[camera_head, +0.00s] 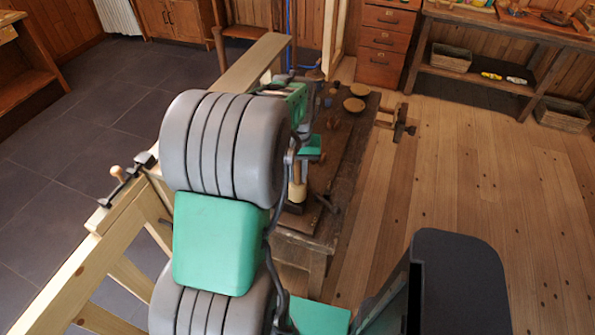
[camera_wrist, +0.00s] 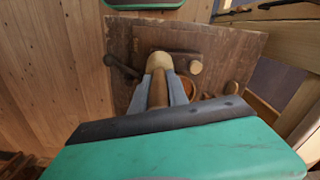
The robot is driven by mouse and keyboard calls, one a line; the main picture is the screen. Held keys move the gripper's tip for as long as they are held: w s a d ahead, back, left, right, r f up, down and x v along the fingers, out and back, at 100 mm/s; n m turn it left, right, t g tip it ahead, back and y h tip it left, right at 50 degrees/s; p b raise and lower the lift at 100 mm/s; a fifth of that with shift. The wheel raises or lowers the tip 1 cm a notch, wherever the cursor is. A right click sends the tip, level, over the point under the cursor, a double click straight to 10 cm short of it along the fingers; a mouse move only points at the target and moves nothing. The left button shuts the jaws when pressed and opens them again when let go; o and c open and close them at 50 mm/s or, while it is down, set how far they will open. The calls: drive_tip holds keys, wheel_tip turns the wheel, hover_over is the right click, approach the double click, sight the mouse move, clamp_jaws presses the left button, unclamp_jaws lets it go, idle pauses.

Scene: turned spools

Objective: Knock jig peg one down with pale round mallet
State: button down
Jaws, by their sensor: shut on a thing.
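In the wrist view my gripper (camera_wrist: 161,77) is shut on the brown handle of the pale round mallet (camera_wrist: 159,61). The mallet's pale head lies just beyond the fingertips, over a dark block. A short peg with a pale round top (camera_wrist: 195,67) stands just right of the head; I cannot tell whether it is jig peg one. The mallet hides part of the dark jig (camera_wrist: 180,54) under it. In the head view the pale mallet head (camera_head: 297,191) shows beside my arm, low over the near end of the workbench (camera_head: 345,165).
A dark handled tool (camera_wrist: 121,66) lies left of the mallet. Wooden round pieces (camera_wrist: 231,87) lie to the right. In the head view pale discs (camera_head: 355,104) lie at the bench's far end. A pale wooden frame (camera_head: 125,215) stands left; the plank floor right is clear.

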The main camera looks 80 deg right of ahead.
sight(297, 165)
drive_tip(key=shift+r, duration=0.15)
drive_tip(key=shift+r+p, duration=1.2)
drive_tip(key=shift+r, duration=0.3)
wheel_tip(297, 165, up, 6)
drive_tip(key=p, duration=0.4)
drive_tip(key=shift+r, duration=0.1)
